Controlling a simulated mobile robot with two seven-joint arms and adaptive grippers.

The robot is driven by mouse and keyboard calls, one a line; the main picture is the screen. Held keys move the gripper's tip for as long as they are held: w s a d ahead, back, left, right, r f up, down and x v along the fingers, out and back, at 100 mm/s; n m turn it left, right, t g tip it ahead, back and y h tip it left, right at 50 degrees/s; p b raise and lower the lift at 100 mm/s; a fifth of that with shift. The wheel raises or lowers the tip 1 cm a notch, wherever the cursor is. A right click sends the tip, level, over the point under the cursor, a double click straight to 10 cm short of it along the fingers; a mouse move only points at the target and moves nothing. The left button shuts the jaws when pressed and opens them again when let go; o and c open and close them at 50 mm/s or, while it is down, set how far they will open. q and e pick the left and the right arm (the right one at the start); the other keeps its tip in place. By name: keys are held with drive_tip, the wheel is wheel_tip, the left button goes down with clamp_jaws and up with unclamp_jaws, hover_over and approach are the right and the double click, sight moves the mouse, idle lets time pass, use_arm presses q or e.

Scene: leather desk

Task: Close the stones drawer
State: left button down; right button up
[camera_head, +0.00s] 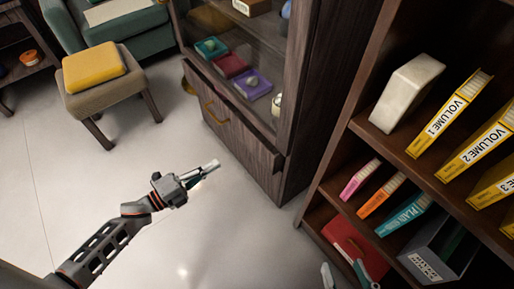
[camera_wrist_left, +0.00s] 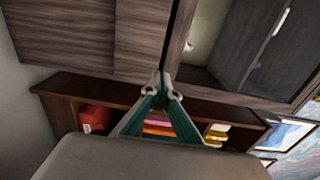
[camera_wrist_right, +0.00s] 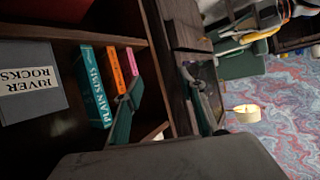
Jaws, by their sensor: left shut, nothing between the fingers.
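The dark wood cabinet (camera_head: 283,182) stands at the centre of the head view. Its lower front (camera_head: 238,135) carries a brass handle (camera_head: 213,109). Stones sit on teal (camera_head: 211,47), red (camera_head: 231,65) and purple (camera_head: 252,84) pads behind the glass above it. I cannot tell how far any drawer stands out. My left gripper (camera_head: 211,167) is shut and empty, over the floor in front of the cabinet; its tips (camera_wrist_left: 168,85) meet in the left wrist view. My right gripper (camera_head: 343,277) is open and empty by the bookshelf; its spread fingers (camera_wrist_right: 160,76) show in the right wrist view.
A bookshelf (camera_head: 333,161) with yellow volumes (camera_head: 447,114), small books (camera_head: 380,194) and a grey box (camera_head: 438,250) stands at the right. A stool (camera_head: 112,98) with a yellow cushion (camera_head: 94,67) and a green armchair (camera_head: 120,27) are at upper left. The pale floor (camera_head: 60,185) is clear.

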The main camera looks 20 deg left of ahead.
sight(256, 139)
use_arm(q)
drive_tip(key=b+x, duration=0.1)
drive_tip(key=x, duration=1.2)
drive_tip(key=shift+f+b, duration=0.15)
drive_tip(key=shift+b, duration=0.2)
drive_tip(key=shift+w+d, duration=0.35)
use_arm(e)
drive_tip(key=shift+s+a+f+m+y, duration=0.15)
drive_tip(key=shift+s+a+f+m, duration=0.1)
drive_tip(key=shift+a+m, duration=0.35)
drive_tip(key=shift+s+a+f+m+y, duration=0.1)
drive_tip(key=shift+s+a+m+y, duration=0.15)
drive_tip(key=shift+a, duration=0.5)
